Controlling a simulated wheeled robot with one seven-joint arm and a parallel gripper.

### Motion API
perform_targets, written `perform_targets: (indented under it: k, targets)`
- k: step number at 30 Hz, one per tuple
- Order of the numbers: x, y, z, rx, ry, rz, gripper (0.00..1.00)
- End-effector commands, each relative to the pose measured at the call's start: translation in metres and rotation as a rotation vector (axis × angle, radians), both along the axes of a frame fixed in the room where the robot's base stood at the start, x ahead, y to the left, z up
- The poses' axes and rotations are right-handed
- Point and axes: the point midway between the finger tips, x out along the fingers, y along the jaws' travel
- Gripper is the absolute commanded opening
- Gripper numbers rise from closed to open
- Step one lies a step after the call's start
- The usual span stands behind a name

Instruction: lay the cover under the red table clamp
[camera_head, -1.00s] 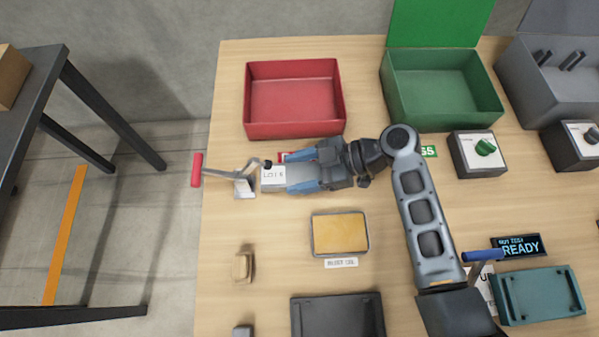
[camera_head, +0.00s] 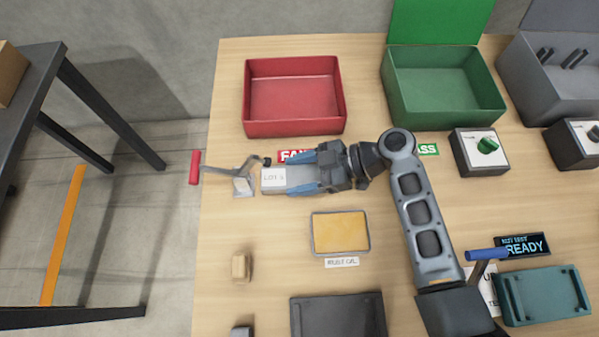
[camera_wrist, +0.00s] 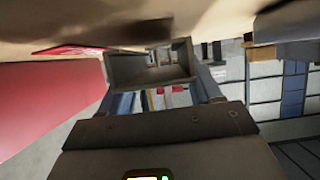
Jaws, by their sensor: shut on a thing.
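The red table clamp sits at the table's left edge, its red handle (camera_head: 195,167) sticking out past the edge. Its metal arm (camera_head: 228,172) reaches right over the wood, and a small pale base (camera_head: 243,186) is below it. My gripper (camera_head: 300,178) points left and is shut on the grey cover (camera_head: 273,189), which carries a white lot label. The cover's left end is just right of the clamp, with a small gap in the picture. Its height above the table is hard to tell. In the wrist view the cover (camera_wrist: 150,83) shows as a hollow grey box between the fingers.
A red bin (camera_head: 247,128) and a green bin (camera_head: 440,118) stand behind my arm. A yellow-filled tray (camera_head: 340,254), a small tan block (camera_head: 240,267) and a dark tray (camera_head: 338,298) lie in front. Bare wood lies between the clamp and the tan block.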

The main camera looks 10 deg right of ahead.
Motion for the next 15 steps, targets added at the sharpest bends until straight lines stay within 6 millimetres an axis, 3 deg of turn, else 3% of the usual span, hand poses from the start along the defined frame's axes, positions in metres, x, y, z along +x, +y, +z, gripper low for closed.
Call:
perform_targets:
  k: [2, 3, 10, 15]
  targets:
    - [-0.0023, -0.0001, -0.0109, -0.005, 0.003, -0.001, 0.20]
    - [-0.0026, -0.0001, -0.0120, -0.005, 0.004, -0.001, 0.68]
    - [-0.0028, -0.0003, -0.0138, -0.007, 0.005, -0.003, 0.89]
    - [-0.0030, -0.0003, -0.0147, -0.007, 0.005, -0.004, 0.89]
